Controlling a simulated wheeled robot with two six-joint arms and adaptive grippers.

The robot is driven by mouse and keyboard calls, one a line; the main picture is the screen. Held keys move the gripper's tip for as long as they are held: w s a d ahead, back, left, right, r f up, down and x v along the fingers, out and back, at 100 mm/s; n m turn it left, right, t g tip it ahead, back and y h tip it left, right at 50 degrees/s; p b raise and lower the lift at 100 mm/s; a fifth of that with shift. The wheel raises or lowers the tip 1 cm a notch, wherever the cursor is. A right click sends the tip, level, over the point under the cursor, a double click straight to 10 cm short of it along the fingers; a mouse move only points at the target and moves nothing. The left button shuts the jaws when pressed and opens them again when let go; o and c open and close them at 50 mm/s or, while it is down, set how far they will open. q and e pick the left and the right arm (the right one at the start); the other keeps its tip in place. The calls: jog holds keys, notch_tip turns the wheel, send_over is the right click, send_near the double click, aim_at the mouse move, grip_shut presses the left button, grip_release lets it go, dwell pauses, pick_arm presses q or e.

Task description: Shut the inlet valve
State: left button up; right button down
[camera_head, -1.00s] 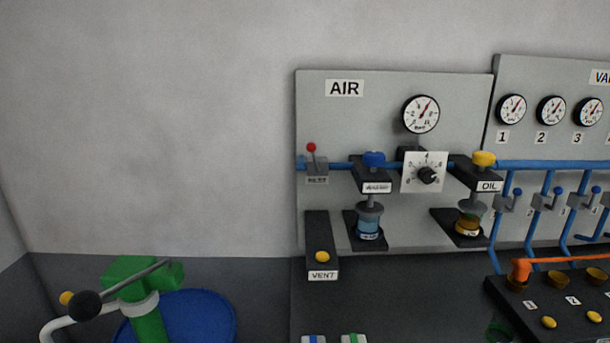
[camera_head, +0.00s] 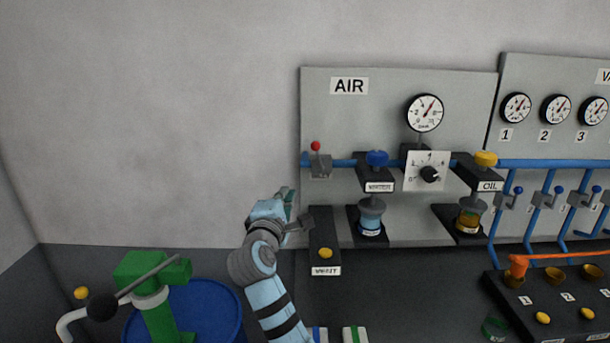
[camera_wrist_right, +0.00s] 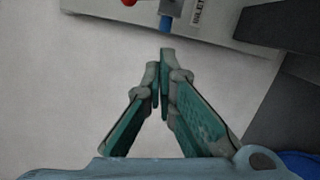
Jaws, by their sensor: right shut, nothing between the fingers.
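The inlet valve (camera_head: 320,167) is a small grey body with a lever at the left end of the blue pipe on the AIR panel. Its red knob (camera_head: 316,146) stands above the pipe. In the right wrist view the red knob (camera_wrist_right: 129,2) is cut by the top edge, beside the blue pipe end (camera_wrist_right: 171,8) and a partly visible label (camera_wrist_right: 200,12). My right gripper (camera_head: 287,194) is below and left of the valve, apart from it. In the wrist view its fingers (camera_wrist_right: 160,66) are closed together and empty. My left gripper is out of view.
A blue drum (camera_head: 205,308) and a green pump (camera_head: 155,283) with a lever stand at lower left. The wall left of the panel is bare.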

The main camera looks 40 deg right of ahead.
aim_at(318, 156)
jog(key=w+d+r, duration=0.1)
jog(key=w+d, duration=0.2)
jog(key=d, duration=0.3)
jog(key=w+d+r+p, duration=0.1)
jog(key=w+d+r, duration=0.1)
jog(key=d, duration=0.4)
jog(key=shift+w+r, duration=0.25)
jog(key=shift+w, duration=0.3)
